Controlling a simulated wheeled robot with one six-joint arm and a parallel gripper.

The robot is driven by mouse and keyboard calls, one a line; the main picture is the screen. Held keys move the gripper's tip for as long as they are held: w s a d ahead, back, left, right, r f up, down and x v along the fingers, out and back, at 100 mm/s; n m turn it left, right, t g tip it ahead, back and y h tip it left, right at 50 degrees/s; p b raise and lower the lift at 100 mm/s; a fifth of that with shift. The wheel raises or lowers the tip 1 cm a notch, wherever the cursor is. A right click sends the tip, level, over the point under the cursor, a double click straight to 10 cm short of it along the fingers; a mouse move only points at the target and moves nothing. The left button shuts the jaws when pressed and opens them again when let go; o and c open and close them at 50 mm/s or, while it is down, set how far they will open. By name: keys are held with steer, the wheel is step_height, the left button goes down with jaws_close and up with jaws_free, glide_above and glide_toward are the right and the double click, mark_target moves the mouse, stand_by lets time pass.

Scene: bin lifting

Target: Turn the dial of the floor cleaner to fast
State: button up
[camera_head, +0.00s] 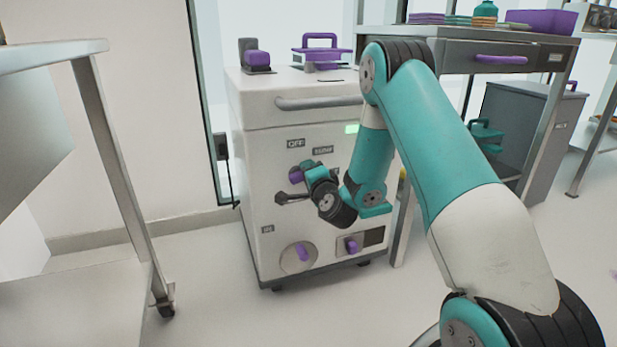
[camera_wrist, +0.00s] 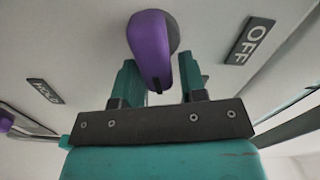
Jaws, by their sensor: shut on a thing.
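The floor cleaner (camera_head: 262,120) is a white boxy machine with a grey front handle. Its purple dial (camera_head: 296,175) sits on the front panel below an OFF label (camera_head: 296,143) and a second label that seems to read SLOW (camera_head: 323,150). My gripper (camera_wrist: 160,68) is shut on the purple dial (camera_wrist: 150,45), with a teal finger on each side. In the wrist view the OFF label (camera_wrist: 250,41) is to the right and another label (camera_wrist: 45,91), hard to read, to the left. No FAST label shows; my arm hides part of the panel.
Purple knobs (camera_head: 302,252) sit low on the cleaner's front. A metal table (camera_head: 50,50) stands at the left. A bench with a drawer (camera_head: 470,55) and a grey bin (camera_head: 520,125) stand at the right. The floor between the left table and the cleaner is clear.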

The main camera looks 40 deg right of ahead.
steer(key=m, duration=0.2)
steer(key=f+m+b, duration=0.1)
steer(key=m, duration=0.1)
steer(key=shift+f+m, duration=0.2)
steer(key=shift+m, duration=0.2)
steer(key=shift+a, duration=0.1)
stand_by(0.3)
steer(key=o, duration=0.7)
